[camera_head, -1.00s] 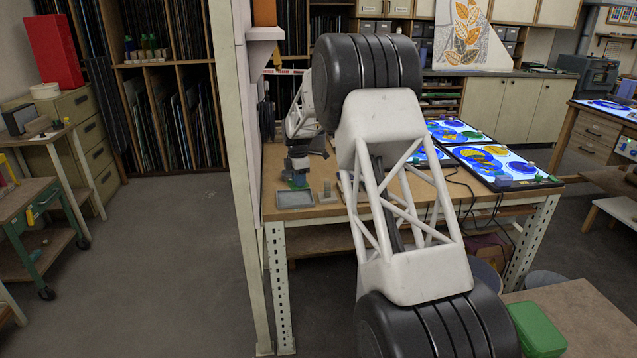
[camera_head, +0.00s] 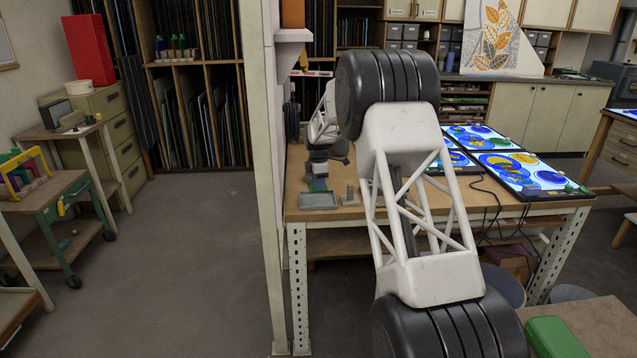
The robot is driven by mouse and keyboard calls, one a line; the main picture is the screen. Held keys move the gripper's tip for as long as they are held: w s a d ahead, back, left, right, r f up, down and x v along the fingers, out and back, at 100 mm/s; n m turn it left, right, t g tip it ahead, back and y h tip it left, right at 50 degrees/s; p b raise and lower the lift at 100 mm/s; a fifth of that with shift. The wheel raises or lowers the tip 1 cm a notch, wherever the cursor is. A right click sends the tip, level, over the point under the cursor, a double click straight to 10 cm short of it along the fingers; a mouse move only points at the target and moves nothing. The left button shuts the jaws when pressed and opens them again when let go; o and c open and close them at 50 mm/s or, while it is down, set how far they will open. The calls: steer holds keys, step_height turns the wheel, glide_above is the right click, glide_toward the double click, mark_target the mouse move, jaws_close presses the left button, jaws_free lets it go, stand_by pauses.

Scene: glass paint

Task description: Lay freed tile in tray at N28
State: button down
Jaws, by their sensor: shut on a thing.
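My gripper (camera_head: 318,182) is at the left end of the wooden workbench, small and far off in the head view. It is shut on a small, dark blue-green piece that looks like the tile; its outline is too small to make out. A shallow grey tray (camera_head: 319,207) lies on the bench just in front of and below the gripper. I cannot tell whether the piece touches the tray. No N28 label is readable.
A small grey block (camera_head: 351,194) stands on the bench (camera_head: 375,212) right of the tray. Lit panels (camera_head: 525,172) with blue and yellow discs lie farther right, with cables near them. A pale post (camera_head: 262,180) stands left of the bench. My arm hides the bench's middle.

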mark_target(318, 203)
steer(key=shift+f, duration=2.15)
steer(key=shift+f, duration=0.6)
stand_by(1.4)
steer(key=c, duration=0.9)
jaws_free()
steer(key=shift+r, duration=3.9)
